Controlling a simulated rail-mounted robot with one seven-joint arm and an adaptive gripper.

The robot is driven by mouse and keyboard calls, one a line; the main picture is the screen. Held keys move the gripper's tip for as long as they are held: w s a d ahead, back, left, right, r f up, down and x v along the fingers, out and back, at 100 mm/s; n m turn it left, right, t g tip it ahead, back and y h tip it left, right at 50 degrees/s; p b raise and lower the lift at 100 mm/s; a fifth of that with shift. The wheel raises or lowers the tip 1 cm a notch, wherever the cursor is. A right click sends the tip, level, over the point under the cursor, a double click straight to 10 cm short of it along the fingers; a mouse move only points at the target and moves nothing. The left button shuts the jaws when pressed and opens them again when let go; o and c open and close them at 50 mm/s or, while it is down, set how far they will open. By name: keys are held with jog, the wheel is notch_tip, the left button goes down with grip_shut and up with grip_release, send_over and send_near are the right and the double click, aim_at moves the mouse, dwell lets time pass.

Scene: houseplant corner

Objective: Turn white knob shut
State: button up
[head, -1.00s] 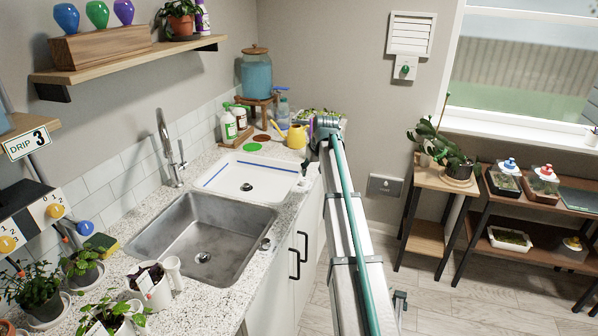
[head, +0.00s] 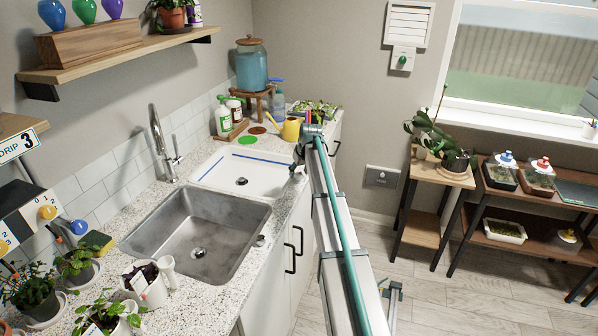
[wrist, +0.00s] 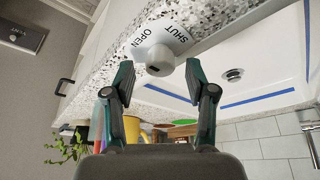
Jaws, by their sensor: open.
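The white knob (wrist: 158,60) sits on a white plate at the speckled counter's edge in the wrist view. The plate reads OPEN on the left and SHUT on the right. A dark mark shows on the knob's near end; I cannot tell its exact setting. My gripper (wrist: 159,72) is open, with one finger on each side of the knob, and I cannot tell whether either touches it. In the head view my gripper (head: 299,160) is at the counter's front edge beside the white basin (head: 214,176). The knob is not clearly visible there.
A steel sink (head: 165,232) is nearer, with a small grey knob (head: 260,240) at its right. A yellow watering can (head: 290,130) and a spray bottle (head: 222,118) stand beyond the basin.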

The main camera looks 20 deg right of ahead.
jog(key=shift+w+f, duration=0.2)
jog(key=shift+f, duration=0.2)
grip_shut()
